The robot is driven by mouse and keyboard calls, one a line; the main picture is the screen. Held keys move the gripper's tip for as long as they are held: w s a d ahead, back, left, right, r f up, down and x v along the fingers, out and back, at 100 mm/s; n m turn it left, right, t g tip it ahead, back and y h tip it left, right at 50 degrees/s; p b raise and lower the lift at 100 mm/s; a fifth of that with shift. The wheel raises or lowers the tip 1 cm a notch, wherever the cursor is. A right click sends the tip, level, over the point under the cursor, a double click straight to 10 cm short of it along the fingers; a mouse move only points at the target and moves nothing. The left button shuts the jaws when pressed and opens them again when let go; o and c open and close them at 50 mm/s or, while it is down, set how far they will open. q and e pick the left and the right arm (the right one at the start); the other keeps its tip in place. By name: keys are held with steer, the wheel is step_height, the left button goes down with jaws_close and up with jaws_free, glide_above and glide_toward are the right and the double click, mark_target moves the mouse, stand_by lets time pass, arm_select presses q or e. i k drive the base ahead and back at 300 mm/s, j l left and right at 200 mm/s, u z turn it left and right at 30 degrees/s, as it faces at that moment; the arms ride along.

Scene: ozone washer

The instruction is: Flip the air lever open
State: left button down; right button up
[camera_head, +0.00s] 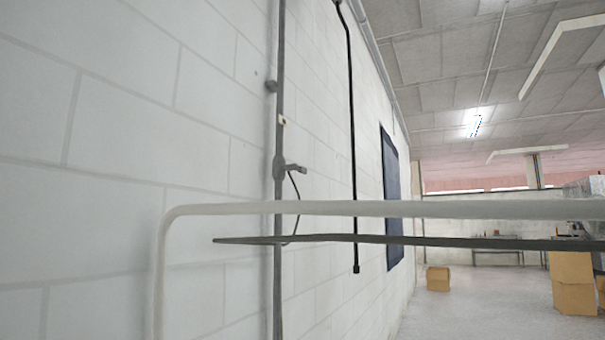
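A grey vertical pipe (279,110) runs down the white block wall. A grey fitting with a short handle-like part (294,168) sticks out from it to the right, a little above the pale rail. This may be the air lever; it is too small to tell its exact shape or whether it is open. A thin dark cable or hose (297,200) hangs from the fitting and passes behind the rail. Neither of my grippers shows in the head view.
A pale bent rail (400,209) crosses in front, with a dark tapered bar (400,239) below it. A black hose (352,130) hangs by the wall, near a dark blue panel (391,195). Cardboard boxes (438,279) stand on the grey floor, with free floor (470,310) between.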

mark_target(302, 170)
steer(key=i+l+z, duration=0.1)
steer(key=i+z, duration=0.25)
steer(key=i, duration=0.55)
steer(key=i+j+z, duration=0.15)
steer(key=i+z, duration=0.2)
steer(key=i, duration=0.55)
